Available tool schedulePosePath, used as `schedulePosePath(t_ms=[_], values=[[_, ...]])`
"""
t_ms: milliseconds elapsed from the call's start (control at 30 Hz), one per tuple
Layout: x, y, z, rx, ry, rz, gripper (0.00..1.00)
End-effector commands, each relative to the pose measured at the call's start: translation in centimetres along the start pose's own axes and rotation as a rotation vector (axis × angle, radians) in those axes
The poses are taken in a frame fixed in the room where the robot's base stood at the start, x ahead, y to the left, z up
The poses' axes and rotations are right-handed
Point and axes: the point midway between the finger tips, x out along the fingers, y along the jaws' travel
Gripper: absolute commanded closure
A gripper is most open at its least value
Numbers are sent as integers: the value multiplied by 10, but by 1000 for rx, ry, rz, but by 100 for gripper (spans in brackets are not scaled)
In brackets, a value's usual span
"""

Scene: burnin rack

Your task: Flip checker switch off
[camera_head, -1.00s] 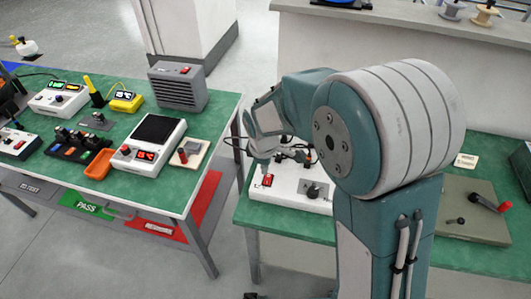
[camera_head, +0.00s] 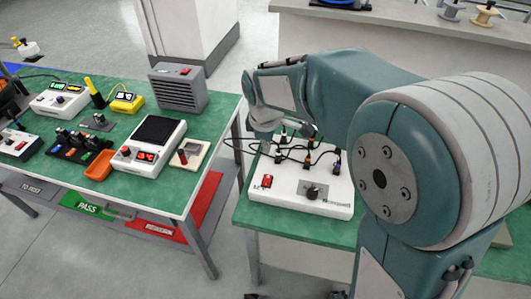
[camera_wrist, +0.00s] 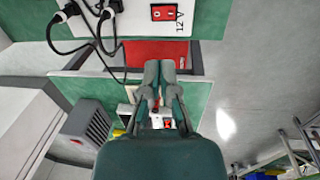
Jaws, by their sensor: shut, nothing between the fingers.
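A white box (camera_head: 293,203) with a red rocker switch (camera_head: 267,181) and a black knob (camera_head: 313,190) sits on the right green bench. The switch also shows in the wrist view (camera_wrist: 163,12), beside a "12 V" label (camera_wrist: 182,20). The rocker's position is too small to tell. My gripper (camera_wrist: 160,68) is shut and empty. In the head view it is above the back left of the box, apart from the switch, and its fingertips are hard to make out.
Black cables with plugs (camera_head: 307,160) run over the back of the box. Another white unit with a black screen (camera_head: 158,130) and a grey vented box (camera_head: 178,88) stand on the left bench (camera_head: 140,105). A floor gap separates the benches.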

Motion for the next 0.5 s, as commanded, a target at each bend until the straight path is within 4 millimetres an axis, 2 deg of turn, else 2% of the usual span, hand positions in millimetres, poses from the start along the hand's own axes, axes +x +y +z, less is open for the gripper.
schedulePosePath(t_ms=[33, 333, 500], values=[[1, 5, 3, 3, 0, 0, 100], [4, 4, 2, 0, 0, -1, 100], [25, 4, 3, -1, -2, -4, 100]])
